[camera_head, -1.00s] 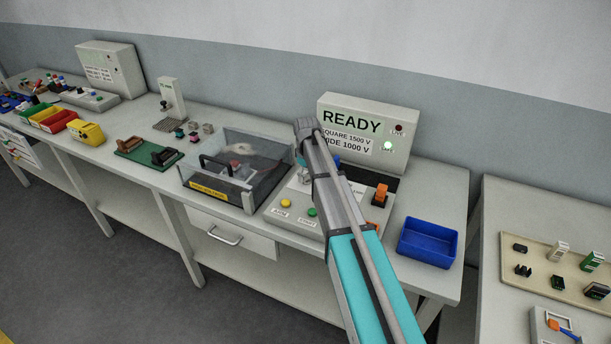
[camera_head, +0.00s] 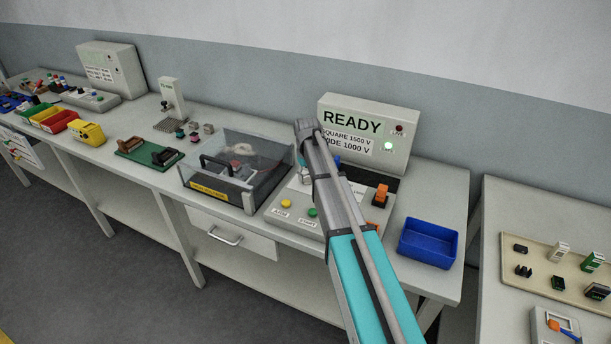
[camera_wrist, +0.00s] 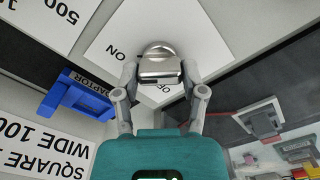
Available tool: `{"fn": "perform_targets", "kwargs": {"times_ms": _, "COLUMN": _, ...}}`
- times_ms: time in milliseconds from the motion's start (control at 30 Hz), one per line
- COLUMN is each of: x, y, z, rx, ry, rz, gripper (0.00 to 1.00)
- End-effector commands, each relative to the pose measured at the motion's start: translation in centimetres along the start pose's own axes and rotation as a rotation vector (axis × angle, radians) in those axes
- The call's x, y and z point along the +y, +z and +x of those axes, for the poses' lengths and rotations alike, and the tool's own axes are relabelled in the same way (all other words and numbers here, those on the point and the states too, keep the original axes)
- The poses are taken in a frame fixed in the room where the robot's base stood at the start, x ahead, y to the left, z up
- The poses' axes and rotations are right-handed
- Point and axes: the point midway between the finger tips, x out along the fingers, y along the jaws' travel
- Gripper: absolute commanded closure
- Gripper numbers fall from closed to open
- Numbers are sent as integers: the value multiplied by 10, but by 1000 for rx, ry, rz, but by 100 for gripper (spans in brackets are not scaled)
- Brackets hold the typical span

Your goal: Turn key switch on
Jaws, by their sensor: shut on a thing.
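The key switch (camera_wrist: 158,66) is a round silver knob with a flat key-like block, on a white label plate marked ON and a second, partly covered word. It shows in the wrist view at the upper middle. My gripper (camera_wrist: 159,80) is shut on the key switch, one finger on each side of it. In the head view my arm hides the switch and the fingers. The grey control panel (camera_head: 290,212) carries a yellow and a green button. The tester display box (camera_head: 397,160) behind it reads READY, with a lit green lamp.
A clear-lidded test box (camera_head: 215,188) stands left of the panel. A blue tray (camera_head: 428,243) is at the right bench end. A blue adaptor piece (camera_wrist: 75,95) lies beside the switch plate. Orange-and-black connectors (camera_head: 380,195) stand right of my arm.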

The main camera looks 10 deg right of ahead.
Motion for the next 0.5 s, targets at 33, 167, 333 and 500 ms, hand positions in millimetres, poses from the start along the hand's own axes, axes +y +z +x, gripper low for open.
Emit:
{"fn": "perform_targets", "kwargs": {"times_ms": 33, "x": 1, "y": 0, "z": 0, "rx": 0, "ry": 2, "rz": 28, "gripper": 94}}
{"fn": "perform_targets", "kwargs": {"times_ms": 167, "x": 1, "y": 0, "z": 0, "rx": 0, "ry": 2, "rz": 83, "gripper": 94}}
{"fn": "perform_targets", "kwargs": {"times_ms": 333, "x": 1, "y": 0, "z": 0, "rx": 0, "ry": 2, "rz": 101, "gripper": 93}}
{"fn": "perform_targets", "kwargs": {"times_ms": 500, "x": 1, "y": 0, "z": 0, "rx": 0, "ry": 2, "rz": 100, "gripper": 93}}
